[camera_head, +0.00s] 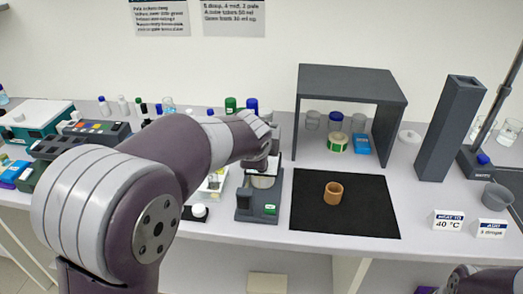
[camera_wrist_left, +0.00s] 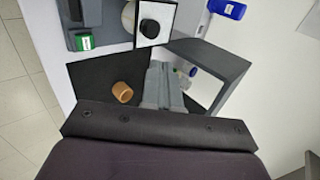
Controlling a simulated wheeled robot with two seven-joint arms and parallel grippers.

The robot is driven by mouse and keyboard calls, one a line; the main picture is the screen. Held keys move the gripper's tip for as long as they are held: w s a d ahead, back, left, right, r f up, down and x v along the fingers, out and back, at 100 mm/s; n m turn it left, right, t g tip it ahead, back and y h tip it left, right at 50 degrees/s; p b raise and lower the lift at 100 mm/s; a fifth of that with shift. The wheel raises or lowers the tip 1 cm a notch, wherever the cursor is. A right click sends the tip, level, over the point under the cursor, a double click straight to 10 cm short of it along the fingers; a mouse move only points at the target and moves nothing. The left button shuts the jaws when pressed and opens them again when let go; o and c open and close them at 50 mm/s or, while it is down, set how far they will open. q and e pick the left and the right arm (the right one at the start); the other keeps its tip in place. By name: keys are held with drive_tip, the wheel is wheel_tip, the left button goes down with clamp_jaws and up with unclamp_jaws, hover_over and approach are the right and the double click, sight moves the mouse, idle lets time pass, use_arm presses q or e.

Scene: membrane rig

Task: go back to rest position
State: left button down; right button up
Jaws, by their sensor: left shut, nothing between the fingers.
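My left arm reaches in from the left in the head view, and its hand (camera_head: 262,163) is over the dark grey device with a green display (camera_head: 270,209). In the left wrist view my left gripper (camera_wrist_left: 163,68) has its grey fingers together, with nothing between them. Below the fingers are the black mat, a tan ring (camera_wrist_left: 122,91) and the dark shelf. The tan ring also lies on the black mat (camera_head: 365,217) in the head view. Only a piece of my right arm shows at the bottom right of the head view; its gripper is out of view.
A dark open-fronted shelf (camera_head: 350,82) stands behind the mat with containers under it. A tall grey column (camera_head: 450,128) and a stand are at right. Bottles, a teal box (camera_head: 35,119) and racks crowd the left. Two label cards (camera_head: 447,220) stand at the front right edge.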

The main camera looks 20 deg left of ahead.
use_arm(q)
drive_tip(key=s+d+f+n+g+h+p, duration=0.1)
drive_tip(key=s+d+f+n+g, duration=0.1)
drive_tip(key=s+f+n, duration=0.5)
drive_tip(key=s+d+f+n+g+h+p, duration=0.1)
drive_tip(key=s+f+n+g, duration=0.4)
drive_tip(key=s, duration=0.9)
drive_tip(key=d+f+n, duration=0.1)
drive_tip(key=f+n, duration=0.1)
drive_tip(key=n, duration=0.1)
